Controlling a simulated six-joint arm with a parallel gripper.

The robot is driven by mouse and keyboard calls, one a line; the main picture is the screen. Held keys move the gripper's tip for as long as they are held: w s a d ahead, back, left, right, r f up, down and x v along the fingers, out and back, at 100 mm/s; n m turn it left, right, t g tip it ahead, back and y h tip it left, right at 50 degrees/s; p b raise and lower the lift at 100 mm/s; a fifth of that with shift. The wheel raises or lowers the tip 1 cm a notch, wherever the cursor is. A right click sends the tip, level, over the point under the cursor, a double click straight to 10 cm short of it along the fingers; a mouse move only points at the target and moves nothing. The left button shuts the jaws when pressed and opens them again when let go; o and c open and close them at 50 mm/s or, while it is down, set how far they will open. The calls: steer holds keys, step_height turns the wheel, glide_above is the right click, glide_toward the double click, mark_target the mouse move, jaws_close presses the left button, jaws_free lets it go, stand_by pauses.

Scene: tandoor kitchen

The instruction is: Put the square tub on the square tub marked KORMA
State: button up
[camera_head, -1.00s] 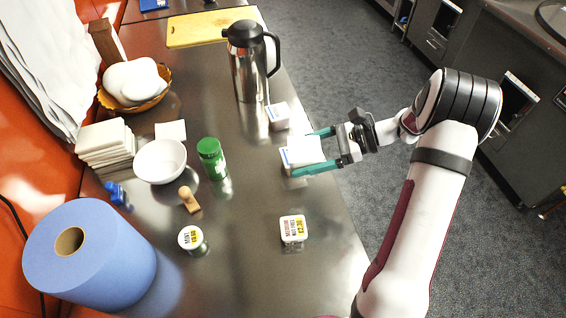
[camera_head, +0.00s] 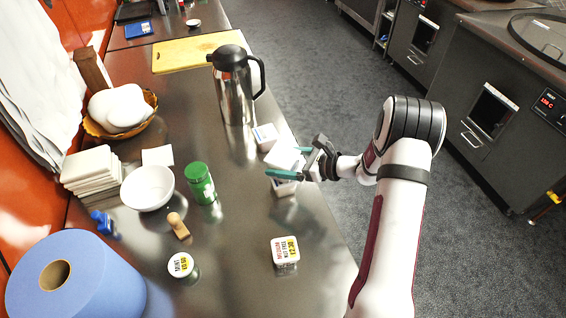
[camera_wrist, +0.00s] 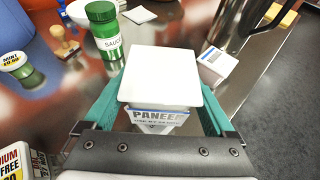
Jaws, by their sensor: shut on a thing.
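My gripper (camera_head: 296,165) is shut on a white square tub (camera_head: 283,157) near the table's right edge. In the wrist view the held tub (camera_wrist: 160,75) shows a plain white lid between the teal fingers, with a PANEER label below it. A white piece (camera_head: 285,187) shows beneath the fingers in the head view; I cannot tell if it is the held tub's lower part or another tub. Another white square tub with a blue stripe (camera_head: 265,137) stands just beyond, also in the wrist view (camera_wrist: 217,66). No KORMA mark is legible.
A square tub with a price lid (camera_head: 285,250) stands nearer the front. A steel flask (camera_head: 234,95) stands behind the striped tub. A green sauce jar (camera_head: 200,183), a stamp (camera_head: 178,225) and a round mint pot (camera_head: 181,265) stand left. The table between is clear.

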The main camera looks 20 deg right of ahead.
steer(key=shift+f, duration=0.35)
